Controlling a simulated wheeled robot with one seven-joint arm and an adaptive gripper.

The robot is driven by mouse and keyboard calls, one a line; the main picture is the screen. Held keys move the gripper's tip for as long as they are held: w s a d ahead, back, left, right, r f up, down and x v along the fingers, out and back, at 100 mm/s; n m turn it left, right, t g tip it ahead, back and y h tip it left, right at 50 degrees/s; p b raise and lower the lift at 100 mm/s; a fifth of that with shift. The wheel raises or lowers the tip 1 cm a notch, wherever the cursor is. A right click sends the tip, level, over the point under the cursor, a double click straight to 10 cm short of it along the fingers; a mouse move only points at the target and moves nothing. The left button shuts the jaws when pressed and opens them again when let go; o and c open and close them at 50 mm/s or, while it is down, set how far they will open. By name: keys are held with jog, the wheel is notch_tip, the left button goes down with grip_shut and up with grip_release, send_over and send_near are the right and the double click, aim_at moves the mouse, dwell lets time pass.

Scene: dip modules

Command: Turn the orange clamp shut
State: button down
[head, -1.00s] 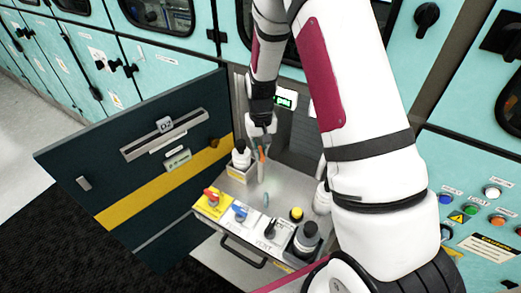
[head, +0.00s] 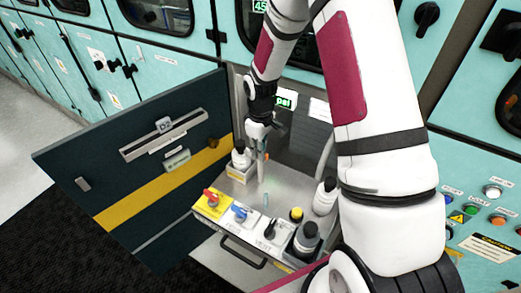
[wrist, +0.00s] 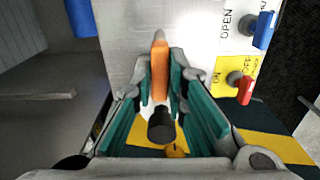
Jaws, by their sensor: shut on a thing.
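The orange clamp (wrist: 160,62) is a flat, tapered lever standing between my fingertips in the wrist view. My gripper (wrist: 161,75) has its teal-padded fingers on either side of it and is shut on it. A dark round part (wrist: 161,125) shows behind the lever, between the fingers. In the head view my gripper (head: 262,150) points down over the back of the metal shelf, right of a white bottle. Only a small bit of orange shows there, and the clamp's base is hidden.
The white bottle (head: 241,158) stands close left of my gripper; another bottle (head: 325,196) stands right. In front are a red knob (head: 211,196), a blue knob (head: 240,213), a black knob (head: 270,230) and a dark-capped bottle (head: 306,238). The open dark door (head: 85,150) borders the left.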

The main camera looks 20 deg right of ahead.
jog(key=shift+n, duration=0.3)
jog(key=c, duration=1.6)
grip_release()
jog(key=shift+r, duration=0.1)
notch_tip(320, 180, up, 12)
